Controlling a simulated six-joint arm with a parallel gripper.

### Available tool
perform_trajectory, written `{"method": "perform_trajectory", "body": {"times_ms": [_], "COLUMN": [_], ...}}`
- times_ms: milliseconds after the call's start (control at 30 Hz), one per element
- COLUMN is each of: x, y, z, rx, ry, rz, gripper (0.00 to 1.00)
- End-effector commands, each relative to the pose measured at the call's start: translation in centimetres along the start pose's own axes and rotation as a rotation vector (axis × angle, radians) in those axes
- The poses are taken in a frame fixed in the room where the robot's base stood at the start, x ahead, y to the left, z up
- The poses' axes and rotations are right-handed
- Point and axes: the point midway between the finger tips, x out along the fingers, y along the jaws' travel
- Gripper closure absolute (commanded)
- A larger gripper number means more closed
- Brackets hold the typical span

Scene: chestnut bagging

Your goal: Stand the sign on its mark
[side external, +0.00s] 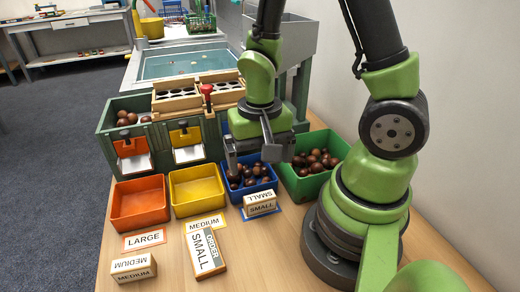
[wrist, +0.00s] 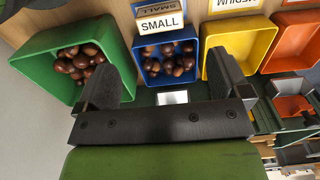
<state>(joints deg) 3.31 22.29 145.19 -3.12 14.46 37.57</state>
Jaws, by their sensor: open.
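A small white-faced wooden sign block (side external: 261,203) reading SMALL sits on a blue-bordered mark (side external: 247,215) in front of the blue bin. The sign also shows at the top of the wrist view (wrist: 161,24). A MEDIUM block (side external: 133,268) lies at the front left. A yellow-bordered MEDIUM mark (side external: 205,222) and an orange-bordered LARGE mark (side external: 143,240) lie bare on the table. My gripper (side external: 256,158) is open and empty above the blue bin, behind the SMALL sign. Its spread fingers show in the wrist view (wrist: 163,72), touching no sign.
Orange (side external: 140,221), yellow (side external: 197,212), blue (side external: 233,197) and green (side external: 290,189) bins stand in a row. Chestnuts are in the blue and green ones. A longer SMALL board (side external: 205,252) lies at the front. A green sorting station (side external: 107,150) stands behind.

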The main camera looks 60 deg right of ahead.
Motion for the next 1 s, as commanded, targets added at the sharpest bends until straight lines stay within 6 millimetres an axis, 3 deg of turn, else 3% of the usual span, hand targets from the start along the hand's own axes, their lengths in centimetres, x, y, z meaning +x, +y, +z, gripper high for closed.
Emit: {"method": "perform_trajectory", "body": {"times_ms": [267,467,700,833,1000], "x": [-2.3,-8.1,-15.6,-17.8,-19.0], "y": [-0.3,-1.1,-0.7,-0.1,0.4], "z": [-0.1,0.1,3.0,4.7,5.8], "rx": [-0.015,-0.114,-0.289,-0.364,-0.413], "ry": [0.025,0.149,0.325,0.394,0.435], "rz": [-0.025,-0.163,-0.367,-0.443,-0.486], "gripper": [0.05,0.05,0.05,0.05,0.05]}}
